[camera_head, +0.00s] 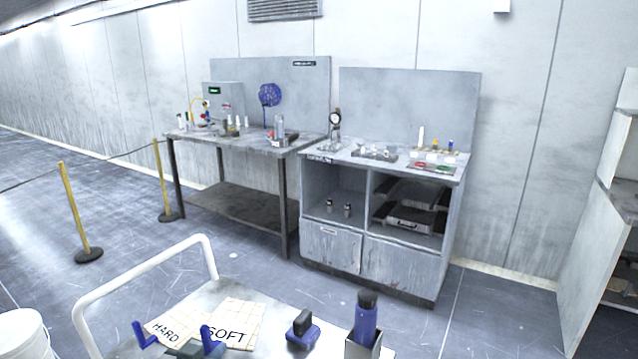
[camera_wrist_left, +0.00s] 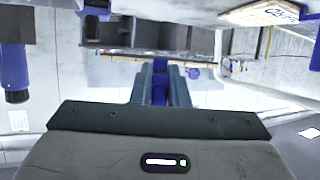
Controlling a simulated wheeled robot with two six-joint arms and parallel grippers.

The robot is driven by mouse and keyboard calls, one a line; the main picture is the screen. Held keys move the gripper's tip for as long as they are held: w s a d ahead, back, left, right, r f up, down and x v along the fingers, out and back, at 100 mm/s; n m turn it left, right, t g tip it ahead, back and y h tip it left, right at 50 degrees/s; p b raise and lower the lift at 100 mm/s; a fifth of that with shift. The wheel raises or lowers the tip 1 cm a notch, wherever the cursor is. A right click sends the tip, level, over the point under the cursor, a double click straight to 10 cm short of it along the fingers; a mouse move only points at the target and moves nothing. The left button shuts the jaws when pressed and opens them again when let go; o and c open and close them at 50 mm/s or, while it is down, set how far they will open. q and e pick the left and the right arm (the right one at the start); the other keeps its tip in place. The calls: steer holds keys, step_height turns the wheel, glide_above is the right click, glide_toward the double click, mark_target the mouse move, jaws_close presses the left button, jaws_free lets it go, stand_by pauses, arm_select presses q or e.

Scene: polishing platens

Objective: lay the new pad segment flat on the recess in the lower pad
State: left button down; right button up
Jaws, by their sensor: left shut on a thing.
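Two pale square pads lie side by side on the cart top, one marked HARD (camera_head: 166,327) and one marked SOFT (camera_head: 232,322). I cannot tell which is the new pad segment. My right gripper is not in view.
The cart has a white rail (camera_head: 150,272). A dark block with a blue base (camera_head: 302,329) and a blue-bodied bottle (camera_head: 366,318) in a holder stand right of the pads. A workbench (camera_head: 240,146) and cabinet (camera_head: 333,247) stand behind, with open floor between.

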arm_select(q)
steer(key=n+y, duration=0.1)
steer(key=s+r+n+y, duration=0.1)
steer(key=shift+s+d+r+y, duration=0.1)
steer(key=shift+s+d+y, duration=0.15)
steer(key=shift+d+y, duration=0.15)
stand_by(0.5)
